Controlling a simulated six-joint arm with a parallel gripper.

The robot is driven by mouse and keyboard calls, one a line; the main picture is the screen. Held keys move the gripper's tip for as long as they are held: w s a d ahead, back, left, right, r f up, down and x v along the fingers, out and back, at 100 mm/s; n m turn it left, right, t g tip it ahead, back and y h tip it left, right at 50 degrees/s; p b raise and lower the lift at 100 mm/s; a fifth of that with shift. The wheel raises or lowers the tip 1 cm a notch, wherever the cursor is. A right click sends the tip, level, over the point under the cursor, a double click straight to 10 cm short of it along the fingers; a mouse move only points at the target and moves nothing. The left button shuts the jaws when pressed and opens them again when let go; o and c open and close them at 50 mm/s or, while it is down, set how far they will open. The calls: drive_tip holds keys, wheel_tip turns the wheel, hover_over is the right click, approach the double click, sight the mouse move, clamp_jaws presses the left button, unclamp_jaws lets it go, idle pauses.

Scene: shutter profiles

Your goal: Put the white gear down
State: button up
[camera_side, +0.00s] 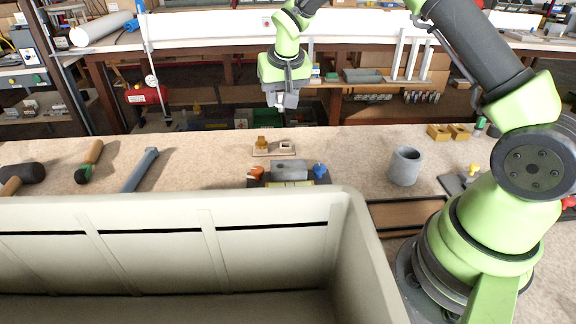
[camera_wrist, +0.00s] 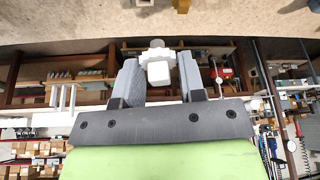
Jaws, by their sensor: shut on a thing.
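My gripper (camera_side: 283,100) hangs above and behind the back edge of the workbench, left of my arm's base. In the wrist view my gripper (camera_wrist: 158,64) is shut on the white gear (camera_wrist: 158,72), which sits between the two grey fingers. In the side view only a small pale bit shows at the fingertips. The gear is clear of the bench top.
On the bench (camera_side: 220,150) stand a small plate with a yellow piece (camera_side: 262,142) and a whitish piece (camera_side: 286,146), a grey block (camera_side: 289,170) between orange and blue parts, and a grey cup (camera_side: 405,166). A large beige bin (camera_side: 180,215) fills the front. Tools lie left.

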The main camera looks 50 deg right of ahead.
drive_tip(key=s+a+r+n+t+y, duration=0.1)
drive_tip(key=s+a+r+n, duration=0.25)
drive_tip(key=s, duration=0.25)
drive_tip(key=s+a+r+n+y, duration=0.1)
drive_tip(key=s+a+r+n, duration=0.2)
drive_tip(key=s+a, duration=0.25)
drive_tip(key=m+g+h, duration=0.1)
drive_tip(key=m+h, duration=0.2)
drive_tip(key=m, duration=0.6)
hover_over(280, 163)
wheel_tip(280, 163, down, 7)
drive_tip(key=f, duration=1)
drive_tip(key=shift+s+a, duration=0.35)
